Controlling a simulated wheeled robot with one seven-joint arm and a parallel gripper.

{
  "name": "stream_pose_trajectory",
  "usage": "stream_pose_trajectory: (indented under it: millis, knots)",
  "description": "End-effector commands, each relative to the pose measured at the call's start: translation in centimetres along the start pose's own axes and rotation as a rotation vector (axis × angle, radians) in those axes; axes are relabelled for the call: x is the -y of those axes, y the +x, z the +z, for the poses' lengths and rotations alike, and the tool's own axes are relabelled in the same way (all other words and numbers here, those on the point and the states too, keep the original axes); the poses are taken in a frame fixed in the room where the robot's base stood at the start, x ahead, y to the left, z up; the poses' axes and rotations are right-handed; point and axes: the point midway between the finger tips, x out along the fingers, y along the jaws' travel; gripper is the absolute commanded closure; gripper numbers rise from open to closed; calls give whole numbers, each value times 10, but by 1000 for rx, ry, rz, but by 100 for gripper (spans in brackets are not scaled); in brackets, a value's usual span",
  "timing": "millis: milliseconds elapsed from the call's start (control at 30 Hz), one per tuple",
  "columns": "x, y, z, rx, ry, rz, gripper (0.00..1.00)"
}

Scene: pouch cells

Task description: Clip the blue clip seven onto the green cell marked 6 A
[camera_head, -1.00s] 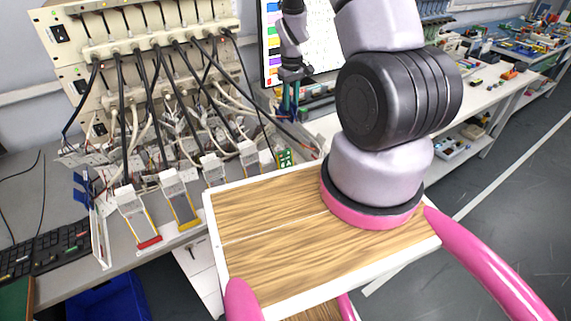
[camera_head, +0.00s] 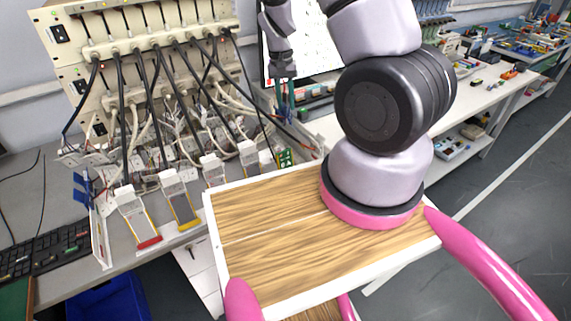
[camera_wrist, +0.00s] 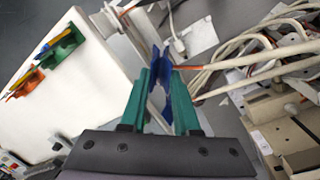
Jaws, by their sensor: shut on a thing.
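My gripper (camera_head: 285,102) hangs above the bench behind the wooden tray top. In the wrist view its green fingers (camera_wrist: 160,105) are shut on the blue clip seven (camera_wrist: 158,88), which stands edge-on between them; any number on it cannot be read. The green cell marked 6 A (camera_head: 285,158) stands at the right end of the row, just beyond the tray's back edge. My gripper is above it and apart from it in the head view. I cannot make the cell out in the wrist view.
Other cells stand to the left, one red-edged (camera_head: 148,243) and one yellow-edged (camera_head: 188,224). The cycler rack (camera_head: 140,50) trails many black and white cables behind them. A red-tipped cable (camera_wrist: 195,68) lies close to the clip. A white box (camera_wrist: 65,100) carries orange and green clips.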

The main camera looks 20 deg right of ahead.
Motion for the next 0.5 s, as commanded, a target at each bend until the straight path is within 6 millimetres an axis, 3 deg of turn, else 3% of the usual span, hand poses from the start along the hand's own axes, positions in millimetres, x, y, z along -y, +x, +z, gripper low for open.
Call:
stream_pose_trajectory:
  millis: [500]
  knots:
    - [11, -36, 75, 92, 729, 93, 100]
